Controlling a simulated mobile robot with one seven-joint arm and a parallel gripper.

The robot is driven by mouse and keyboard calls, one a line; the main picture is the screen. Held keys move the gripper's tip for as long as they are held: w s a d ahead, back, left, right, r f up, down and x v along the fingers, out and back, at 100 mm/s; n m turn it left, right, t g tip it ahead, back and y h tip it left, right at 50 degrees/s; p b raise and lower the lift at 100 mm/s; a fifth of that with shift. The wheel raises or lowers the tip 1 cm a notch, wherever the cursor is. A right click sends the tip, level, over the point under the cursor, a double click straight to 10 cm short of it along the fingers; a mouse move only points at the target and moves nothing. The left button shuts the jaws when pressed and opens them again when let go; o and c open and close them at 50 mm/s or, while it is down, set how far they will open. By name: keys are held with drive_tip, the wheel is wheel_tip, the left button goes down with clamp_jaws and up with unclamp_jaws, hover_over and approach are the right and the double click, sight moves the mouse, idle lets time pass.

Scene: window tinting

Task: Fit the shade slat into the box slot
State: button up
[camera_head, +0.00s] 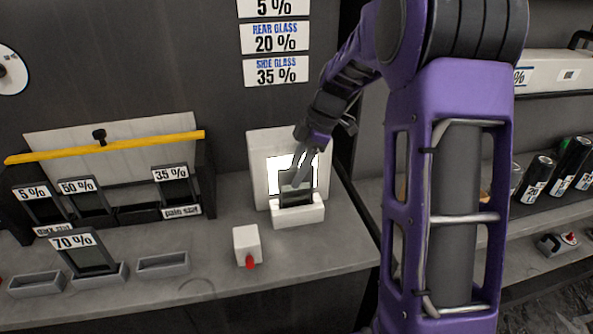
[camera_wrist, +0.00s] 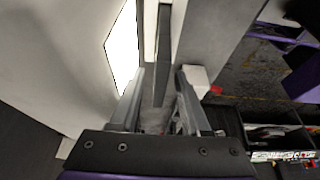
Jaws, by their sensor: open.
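The dark shade slat (camera_head: 296,196) stands upright at the white box (camera_head: 298,214), its lower end at the top of the box where the slot is. Whether it sits fully in the slot is hard to tell. My gripper (camera_head: 300,172) is at the slat's upper part, in front of the lit white panel. In the wrist view my gripper (camera_wrist: 160,95) has its two fingers apart, with the slat (camera_wrist: 163,58) seen edge-on between them. I see a gap on each side of it.
A rack on the left holds slats marked 5% (camera_head: 40,206), 50% (camera_head: 86,197) and 35% (camera_head: 175,188). A 70% slat (camera_head: 88,253) stands in a front tray, beside empty trays (camera_head: 163,264). A small white block with a red button (camera_head: 247,246) is left of the box.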

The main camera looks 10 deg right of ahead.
drive_tip(key=v, duration=1.2)
drive_tip(key=shift+p, duration=0.35)
